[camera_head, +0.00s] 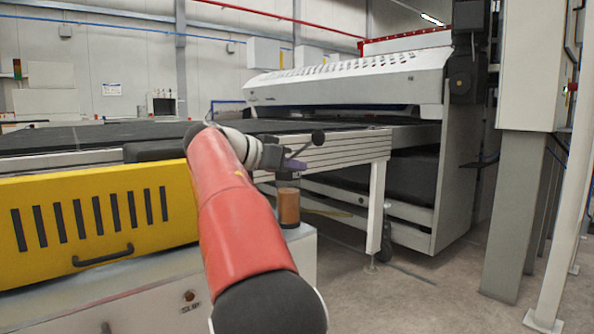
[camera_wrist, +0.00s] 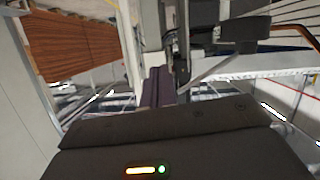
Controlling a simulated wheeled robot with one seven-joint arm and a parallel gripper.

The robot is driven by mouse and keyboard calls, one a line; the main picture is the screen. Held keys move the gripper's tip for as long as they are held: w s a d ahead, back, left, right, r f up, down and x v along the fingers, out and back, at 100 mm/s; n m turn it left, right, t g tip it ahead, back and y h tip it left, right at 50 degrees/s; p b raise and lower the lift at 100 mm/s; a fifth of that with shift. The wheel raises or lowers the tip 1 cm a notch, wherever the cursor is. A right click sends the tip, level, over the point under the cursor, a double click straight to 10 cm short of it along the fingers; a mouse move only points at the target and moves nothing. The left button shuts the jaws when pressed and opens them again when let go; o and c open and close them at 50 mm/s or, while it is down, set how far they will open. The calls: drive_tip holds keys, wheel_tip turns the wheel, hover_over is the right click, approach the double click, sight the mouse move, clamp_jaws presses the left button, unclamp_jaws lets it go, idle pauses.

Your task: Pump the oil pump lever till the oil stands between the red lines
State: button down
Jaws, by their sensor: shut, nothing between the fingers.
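The oil pump's reservoir (camera_head: 289,206) is a clear upright cup with amber-brown oil, standing on the corner of the white cabinet. The red lines are too small to make out, so I cannot tell the oil level against them. The pump lever (camera_head: 304,148) is a thin dark rod, slanting up to the right to a black ball knob (camera_head: 318,136). My gripper (camera_head: 292,165) is right by the pump head, just below the lever; I cannot tell whether they touch. In the wrist view its purplish fingers (camera_wrist: 157,86) are together with nothing between them.
A yellow slotted panel (camera_head: 95,222) with a black handle covers the cabinet front at left. The conveyor's pale side rail (camera_head: 345,150) runs close behind the pump. A grey post (camera_head: 515,215) stands at right. Open floor lies in front of the machine at right.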

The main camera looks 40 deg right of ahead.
drive_tip(key=v, duration=0.8)
drive_tip(key=shift+p, duration=0.3)
drive_tip(key=shift+s+r, duration=0.1)
drive_tip(key=shift+s, duration=0.05)
idle(0.4)
